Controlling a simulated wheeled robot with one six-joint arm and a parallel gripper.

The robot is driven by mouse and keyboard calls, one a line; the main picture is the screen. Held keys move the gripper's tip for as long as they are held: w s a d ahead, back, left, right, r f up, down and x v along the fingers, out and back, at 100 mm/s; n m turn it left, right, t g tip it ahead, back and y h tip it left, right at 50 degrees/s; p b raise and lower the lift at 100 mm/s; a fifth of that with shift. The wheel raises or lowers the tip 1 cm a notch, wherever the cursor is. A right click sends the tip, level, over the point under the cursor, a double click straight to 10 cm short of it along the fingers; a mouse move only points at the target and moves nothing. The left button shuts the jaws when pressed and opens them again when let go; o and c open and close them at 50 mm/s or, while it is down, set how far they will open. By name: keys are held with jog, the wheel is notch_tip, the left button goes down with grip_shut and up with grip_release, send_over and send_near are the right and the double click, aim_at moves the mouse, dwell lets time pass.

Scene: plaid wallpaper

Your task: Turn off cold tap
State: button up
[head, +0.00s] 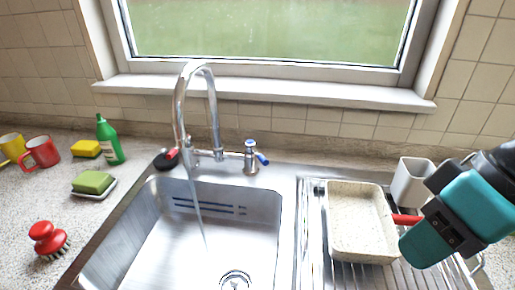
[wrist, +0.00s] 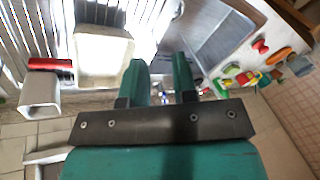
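The cold tap (head: 255,157) is the blue-marked handle on a metal post, right of the tall curved spout (head: 181,110) behind the sink. Its blue lever points to the right. A thin stream of water (head: 201,215) runs from the spout into the basin. The red-marked tap (head: 168,157) is left of the spout. My teal and black gripper (head: 440,225) is at the right, above the drying rack, well apart from the cold tap. In the wrist view its two teal fingers (wrist: 160,70) are spread with nothing held between them. The tap is hard to make out there.
A pale tray (head: 360,225) and grey cup (head: 411,182) stand on the rack, with a red object (head: 405,218) between them. A green bottle (head: 109,140), sponges, mugs and a red brush (head: 48,240) are left of the sink. The space above the basin is clear.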

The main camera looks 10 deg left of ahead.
aim_at(257, 153)
jog(key=shift+y, duration=0.7)
jog(key=w+a, duration=0.1)
jog(key=w, duration=0.3)
jog(key=w+a, duration=0.2)
jog(key=w, duration=0.3)
jog(key=w+a, duration=0.2)
jog(key=w, duration=0.3)
jog(key=shift+w+r, duration=0.1)
jog(key=shift+r, duration=0.2)
grip_shut()
jog(key=w+a+f+t+y+p, duration=0.1)
jog(key=w+a+f, duration=0.15)
jog(key=w, duration=0.65)
jog(key=w+a+f+y, duration=0.15)
jog(key=w+f, duration=0.25)
jog(key=w, duration=0.4)
jog(key=a+f+p, duration=0.4)
jog(key=a+f, duration=0.3)
jog(key=a, duration=0.3)
jog(key=shift+s+p, duration=0.3)
jog(key=shift+p, duration=0.1)
jog(key=shift+f, duration=0.1)
jog(key=shift+f+t, duration=0.1)
jog(key=shift+t, duration=0.3)
